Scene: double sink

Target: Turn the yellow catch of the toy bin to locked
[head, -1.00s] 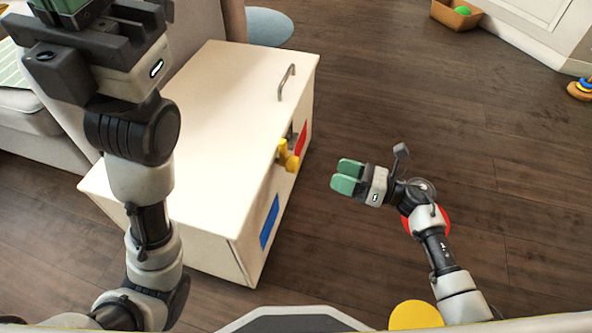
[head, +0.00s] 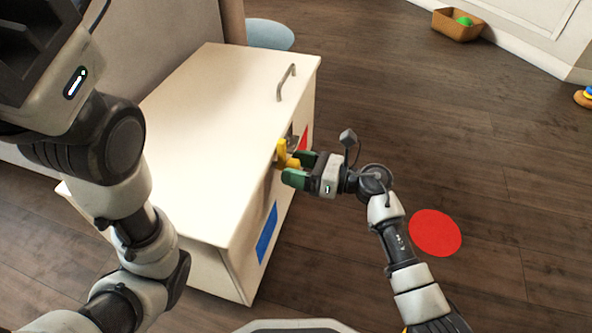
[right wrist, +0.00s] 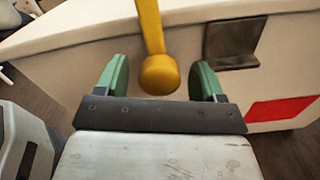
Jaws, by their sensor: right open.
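The white toy bin (head: 215,120) stands left of centre in the head view, with a metal handle (head: 287,82) on its lid. The yellow catch (head: 284,156) is on its right-hand side, near the lid edge. In the right wrist view the catch's round knob (right wrist: 160,75) sits between the two green fingers, with a gap on each side. My right gripper (head: 298,169) is open around the knob; it also shows in the right wrist view (right wrist: 160,82). My left arm is at the left of the head view, its fingers out of frame.
A blue patch (head: 267,233) and a red patch (head: 304,137) mark the bin's side; the red patch (right wrist: 281,110) and a dark bracket (right wrist: 234,42) show in the wrist view. A red disc (head: 435,233) lies on the floor. A basket (head: 458,24) stands far off.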

